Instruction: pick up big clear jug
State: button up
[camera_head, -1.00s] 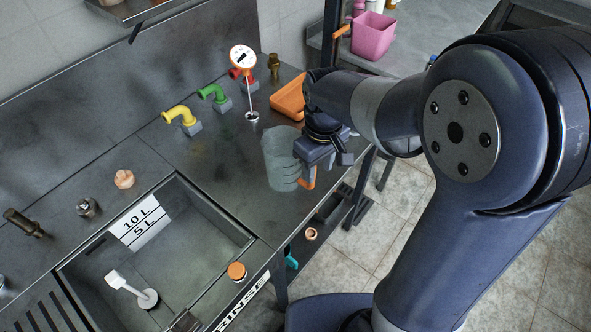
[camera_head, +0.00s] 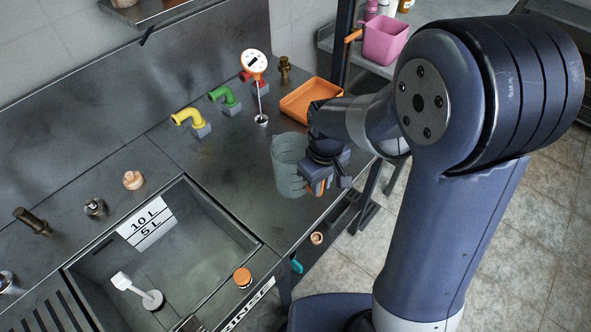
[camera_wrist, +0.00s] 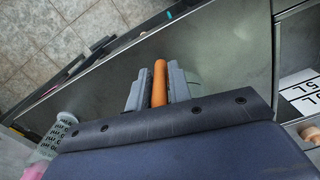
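The big clear jug (camera_head: 290,170) stands on the steel counter (camera_head: 215,155), to the right of the sink, and looks upright. In the wrist view its orange handle (camera_wrist: 159,84) sits between the two grey fingers of my gripper (camera_wrist: 160,92), with little or no gap on either side. My gripper (camera_head: 318,172) looks shut on the handle at the jug's right side in the head view. The wrist and fingers partly hide the handle there.
The orange tray (camera_head: 308,102) lies behind my wrist. A thermometer (camera_head: 260,88) and green (camera_head: 226,98) and yellow pipe elbows (camera_head: 190,121) stand along the back. The sink (camera_head: 190,270) is at left. The counter's front edge (camera_head: 330,212) is close to the jug.

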grip_shut()
